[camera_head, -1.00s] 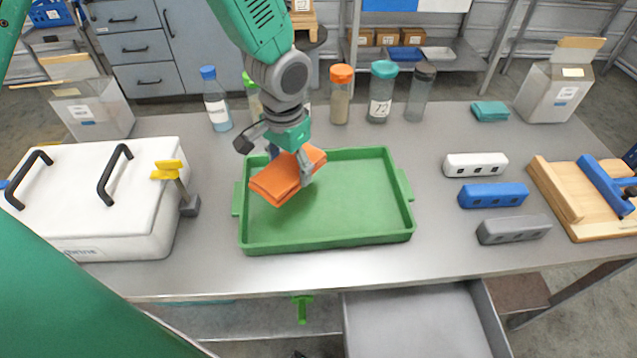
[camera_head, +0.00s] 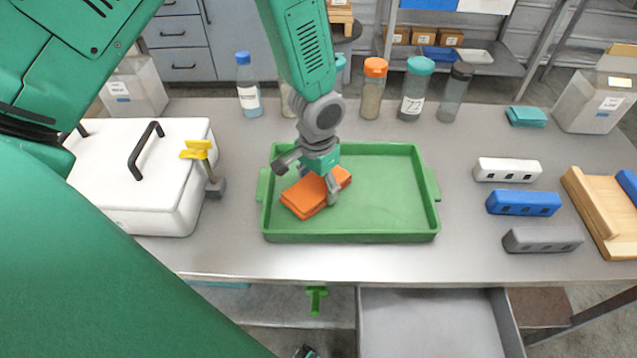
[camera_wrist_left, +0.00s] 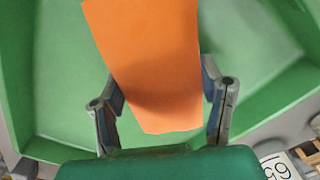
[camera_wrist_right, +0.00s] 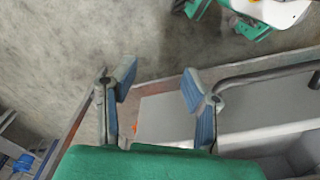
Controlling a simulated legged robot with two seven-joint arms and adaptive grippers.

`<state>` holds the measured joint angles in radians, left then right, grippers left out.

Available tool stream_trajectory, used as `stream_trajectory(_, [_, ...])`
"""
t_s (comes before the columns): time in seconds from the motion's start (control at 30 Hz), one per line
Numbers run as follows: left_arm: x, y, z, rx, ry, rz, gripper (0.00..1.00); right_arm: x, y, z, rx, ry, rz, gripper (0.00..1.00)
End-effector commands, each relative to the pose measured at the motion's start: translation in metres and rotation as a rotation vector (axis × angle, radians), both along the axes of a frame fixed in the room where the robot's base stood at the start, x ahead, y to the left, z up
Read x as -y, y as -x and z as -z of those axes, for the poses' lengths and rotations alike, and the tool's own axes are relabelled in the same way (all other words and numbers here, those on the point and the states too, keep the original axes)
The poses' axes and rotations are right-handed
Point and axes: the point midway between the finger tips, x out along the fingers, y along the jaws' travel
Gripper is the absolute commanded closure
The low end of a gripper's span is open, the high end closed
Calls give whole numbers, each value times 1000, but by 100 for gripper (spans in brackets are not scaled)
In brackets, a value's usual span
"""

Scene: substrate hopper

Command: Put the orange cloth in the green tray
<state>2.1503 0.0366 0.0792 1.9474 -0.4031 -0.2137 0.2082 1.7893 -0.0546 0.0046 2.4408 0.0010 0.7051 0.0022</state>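The orange cloth (camera_head: 306,196) is a folded pad at the left side inside the green tray (camera_head: 350,237). It is at or just above the tray floor; I cannot tell if it touches. My left gripper (camera_head: 328,190) comes down from above onto the cloth's right part. In the left wrist view my left gripper (camera_wrist_left: 162,88) has one finger against each side of the cloth (camera_wrist_left: 158,60), with no clear gap. The tray (camera_wrist_left: 60,90) lies below. My right gripper (camera_wrist_right: 158,78) is open and empty, outside the head view, over the floor and drawer area.
A white lidded box (camera_head: 160,200) with a yellow-handled tool (camera_head: 200,155) stands left of the tray. Several bottles stand behind it. White (camera_head: 507,170), blue (camera_head: 523,203) and grey (camera_head: 543,239) blocks lie to the right. An open drawer (camera_head: 430,320) juts below the table's front edge.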

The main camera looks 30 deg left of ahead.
Motion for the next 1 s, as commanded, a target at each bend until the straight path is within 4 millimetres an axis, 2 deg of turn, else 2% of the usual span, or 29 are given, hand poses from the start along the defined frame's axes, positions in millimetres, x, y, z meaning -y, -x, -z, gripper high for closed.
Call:
stream_trajectory(0.3, [0,0,-1,0,0,0,20,0,0,0,0,0,0,60])
stream_trajectory(0.43, [0,-1,-12,2,0,-1,20,0,0,-2,0,0,0,60])
stream_trajectory(0.8, [0,-1,-88,4,1,-2,20,0,0,-10,0,0,0,60])
stream_trajectory(1.0, [0,0,-115,1,0,-1,20,0,0,-13,0,0,0,60])
